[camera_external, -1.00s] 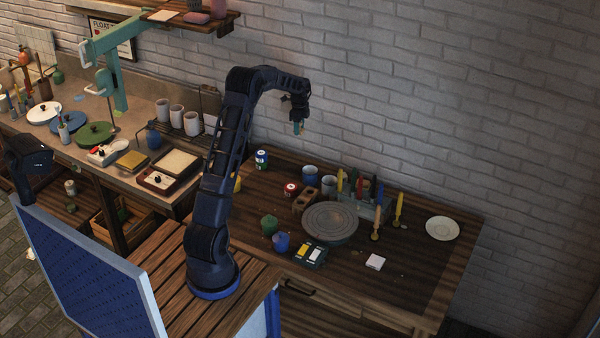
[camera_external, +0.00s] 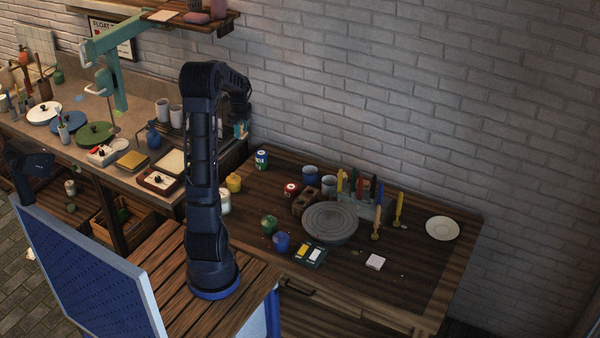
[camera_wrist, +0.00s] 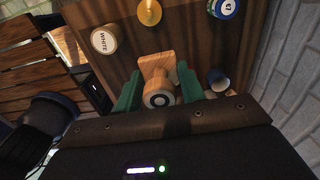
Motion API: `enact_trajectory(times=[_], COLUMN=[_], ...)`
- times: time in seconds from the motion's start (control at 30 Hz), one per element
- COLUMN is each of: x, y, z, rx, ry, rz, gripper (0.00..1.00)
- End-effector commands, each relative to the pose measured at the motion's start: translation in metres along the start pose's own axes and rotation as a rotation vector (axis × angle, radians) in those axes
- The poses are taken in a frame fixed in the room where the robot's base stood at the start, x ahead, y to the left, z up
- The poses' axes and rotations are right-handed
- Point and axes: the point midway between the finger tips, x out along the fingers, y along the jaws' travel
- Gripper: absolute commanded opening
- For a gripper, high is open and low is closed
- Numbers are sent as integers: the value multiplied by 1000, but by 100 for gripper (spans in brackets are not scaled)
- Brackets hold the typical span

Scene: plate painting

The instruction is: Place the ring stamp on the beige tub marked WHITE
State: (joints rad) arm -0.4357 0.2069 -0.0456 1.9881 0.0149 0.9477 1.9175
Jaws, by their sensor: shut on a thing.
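My gripper (camera_external: 241,130) hangs high beyond the table's left end. In the wrist view my gripper (camera_wrist: 160,86) has green fingers shut on a wooden stamp with a square block and a round end marked with a ring. This ring stamp (camera_wrist: 155,67) is held clear of the table. The beige tub marked WHITE (camera_wrist: 104,40) stands on the table, up and left of the stamp in the wrist view. In the external view the beige tub (camera_external: 225,203) is partly hidden by my arm. I cannot clearly make out the stamp in the external view.
A yellow tub (camera_external: 234,183) stands just behind the beige one. A blue and green can (camera_external: 261,160) is near the wall. A grey turntable (camera_external: 330,223), a brush rack and several cups fill the table's middle. A white plate (camera_external: 442,228) lies at the right.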

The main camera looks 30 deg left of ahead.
Motion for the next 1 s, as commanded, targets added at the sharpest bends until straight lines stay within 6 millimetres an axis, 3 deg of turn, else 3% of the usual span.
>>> enact_trajectory(times=[0.03, 0.3, 0.5, 0.77, 1.0], x=[-3, -10, -9, 2, 51], y=[18, 101, 143, 160, 161], z=[4, 14, 15, 14, 14], rx=[-1, 19, 30, 36, 36], ry=[-1, 1, 2, 3, 5], rz=[-1, -2, -1, 1, 4], gripper=[17, 17, 17, 17, 17])
